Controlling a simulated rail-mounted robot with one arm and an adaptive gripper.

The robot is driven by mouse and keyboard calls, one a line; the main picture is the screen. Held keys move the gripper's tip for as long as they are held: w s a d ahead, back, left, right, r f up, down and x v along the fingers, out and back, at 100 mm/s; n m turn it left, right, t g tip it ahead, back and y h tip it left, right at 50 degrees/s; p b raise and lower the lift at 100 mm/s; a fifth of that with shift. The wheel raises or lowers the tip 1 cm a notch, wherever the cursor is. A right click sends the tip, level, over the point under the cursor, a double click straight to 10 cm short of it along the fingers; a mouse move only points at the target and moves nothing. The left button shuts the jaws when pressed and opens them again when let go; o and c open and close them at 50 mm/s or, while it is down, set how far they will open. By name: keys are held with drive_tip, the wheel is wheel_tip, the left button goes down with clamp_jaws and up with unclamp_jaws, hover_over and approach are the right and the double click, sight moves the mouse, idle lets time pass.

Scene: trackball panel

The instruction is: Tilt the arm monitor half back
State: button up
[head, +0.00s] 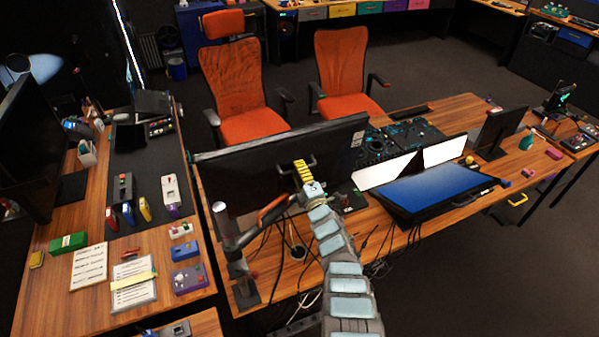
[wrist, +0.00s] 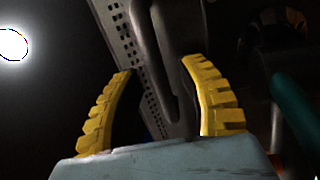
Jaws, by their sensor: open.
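The arm monitor (head: 245,168) is the wide black screen seen from behind in the head view, its back towards me. It is carried by a jointed stand (head: 228,238) with an orange-brown link. My gripper (head: 304,170), with yellow ridged fingers, is at the middle of the monitor's back, by a dark handle. In the wrist view my gripper (wrist: 160,68) is open, and a dark looped handle (wrist: 178,75) reaches down between its fingers. The perforated monitor back (wrist: 122,30) shows behind. I cannot tell whether the fingers touch the handle. The monitor's front is hidden.
A blue-screened flat display (head: 435,190) lies right of my arm, with white panels behind it. Loose cables (head: 375,245) run over the desk edge. Two orange chairs (head: 235,80) stand behind the monitor. A left desk (head: 60,285) holds small boxes and papers.

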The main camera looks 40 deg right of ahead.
drive_tip(key=shift+s, duration=0.1)
drive_tip(key=shift+s+a+f, duration=0.1)
drive_tip(key=shift+s+f, duration=0.15)
drive_tip(key=shift+s, duration=0.05)
drive_tip(key=shift+v, duration=0.8)
drive_tip(key=v, duration=0.9)
drive_tip(key=shift+s+r, duration=0.15)
drive_tip(key=shift+s, duration=0.1)
drive_tip(key=shift+a, duration=0.1)
